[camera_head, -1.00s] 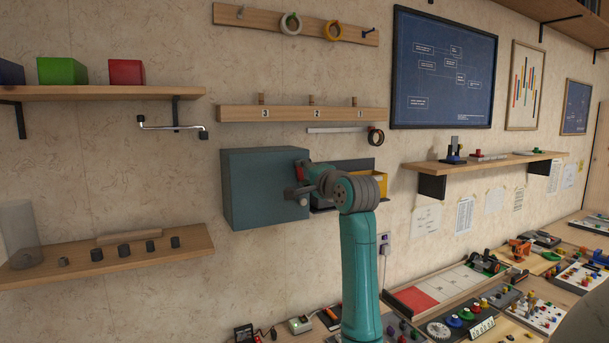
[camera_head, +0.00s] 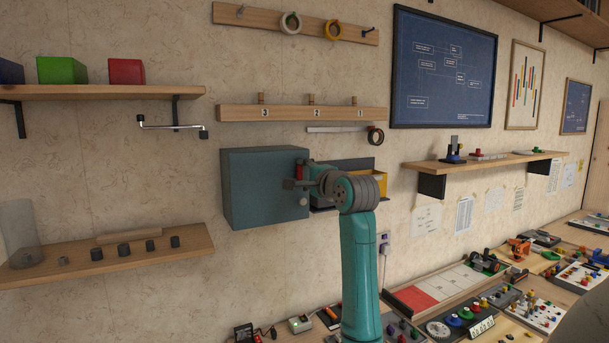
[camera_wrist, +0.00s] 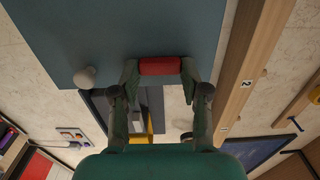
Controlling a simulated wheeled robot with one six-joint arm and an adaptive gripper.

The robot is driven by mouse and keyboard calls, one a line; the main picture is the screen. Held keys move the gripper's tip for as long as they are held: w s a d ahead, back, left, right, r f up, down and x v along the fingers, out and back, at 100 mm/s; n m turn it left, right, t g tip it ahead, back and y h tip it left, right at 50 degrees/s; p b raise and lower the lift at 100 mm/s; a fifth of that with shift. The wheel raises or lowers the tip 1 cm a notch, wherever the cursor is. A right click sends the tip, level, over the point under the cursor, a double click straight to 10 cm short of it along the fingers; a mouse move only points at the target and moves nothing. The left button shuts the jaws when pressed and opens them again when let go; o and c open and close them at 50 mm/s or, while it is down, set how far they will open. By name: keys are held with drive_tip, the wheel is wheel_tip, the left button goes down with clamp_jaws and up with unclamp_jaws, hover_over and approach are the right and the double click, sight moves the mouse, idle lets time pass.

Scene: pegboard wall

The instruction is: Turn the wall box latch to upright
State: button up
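The wall box (camera_head: 262,188) is a blue-grey box on the wall, left of my arm. Its latch (camera_head: 299,171) is a red bar at the right front of the box, looking about upright. In the wrist view the red latch (camera_wrist: 160,66) lies between my fingertips, one at each end, seemingly touching. My gripper (camera_wrist: 160,74) is shut on it; it also shows side-on in the head view (camera_head: 308,176). A pale round knob (camera_head: 304,201) sits below the latch and shows left of the fingers in the wrist view (camera_wrist: 85,77). The latch's pivot is hidden.
A numbered wooden rail (camera_head: 300,114) runs above the box. A yellow bin (camera_head: 374,183) sits just behind my wrist on the right. A low shelf (camera_head: 110,258) with dark cylinders is at the lower left. The wall between box and low shelf is clear.

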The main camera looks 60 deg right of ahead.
drive_tip(key=o, duration=0.4)
drive_tip(key=shift+o, duration=0.2)
drive_tip(key=v, duration=1.2)
drive_tip(key=shift+d, duration=0.1)
